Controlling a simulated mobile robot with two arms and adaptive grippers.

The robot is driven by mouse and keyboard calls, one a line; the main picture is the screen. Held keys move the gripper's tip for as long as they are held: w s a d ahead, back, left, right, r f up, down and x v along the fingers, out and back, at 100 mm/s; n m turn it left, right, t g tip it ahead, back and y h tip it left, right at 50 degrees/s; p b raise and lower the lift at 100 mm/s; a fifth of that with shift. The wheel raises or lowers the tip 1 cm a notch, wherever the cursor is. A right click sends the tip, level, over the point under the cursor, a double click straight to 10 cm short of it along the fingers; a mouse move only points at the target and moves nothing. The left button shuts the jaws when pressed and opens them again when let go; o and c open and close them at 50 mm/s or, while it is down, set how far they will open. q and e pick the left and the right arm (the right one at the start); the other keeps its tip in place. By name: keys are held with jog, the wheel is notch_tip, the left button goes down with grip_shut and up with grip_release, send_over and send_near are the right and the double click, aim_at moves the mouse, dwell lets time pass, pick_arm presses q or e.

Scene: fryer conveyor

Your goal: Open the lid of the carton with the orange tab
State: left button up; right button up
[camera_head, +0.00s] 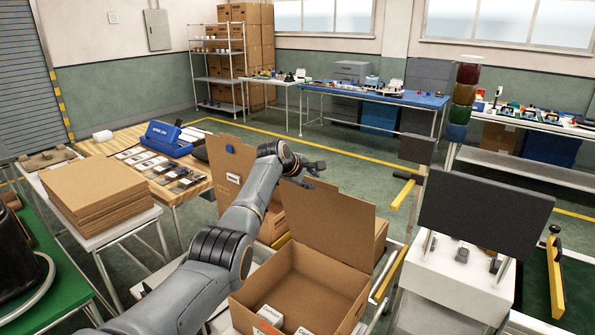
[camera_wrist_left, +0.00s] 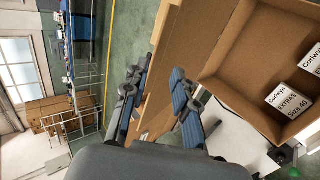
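A brown carton (camera_head: 247,299) stands at the bottom centre of the head view, with its lid (camera_head: 332,222) standing up at the back. White labelled boxes (camera_head: 270,315) lie inside. The carton (camera_wrist_left: 233,69) is at the right of the left wrist view, its inside showing. My left gripper (camera_head: 315,175) is beyond the raised lid's upper left corner. In the left wrist view my left gripper (camera_wrist_left: 158,95) has its fingers apart with nothing between them, beside brown cardboard. I cannot make out the orange tab for certain. My right gripper is not in view.
Another brown carton panel (camera_head: 231,172) stands behind my left arm. A stack of flat cardboard (camera_head: 97,198) lies on a table at the left. A dark monitor (camera_head: 484,211) stands close to the carton's right. Open floor (camera_head: 347,165) lies behind the carton.

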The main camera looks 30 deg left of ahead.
pick_arm(q)
jog(key=v, duration=1)
jog(key=shift+s+r, duration=0.2)
jog(key=shift+s, duration=0.05)
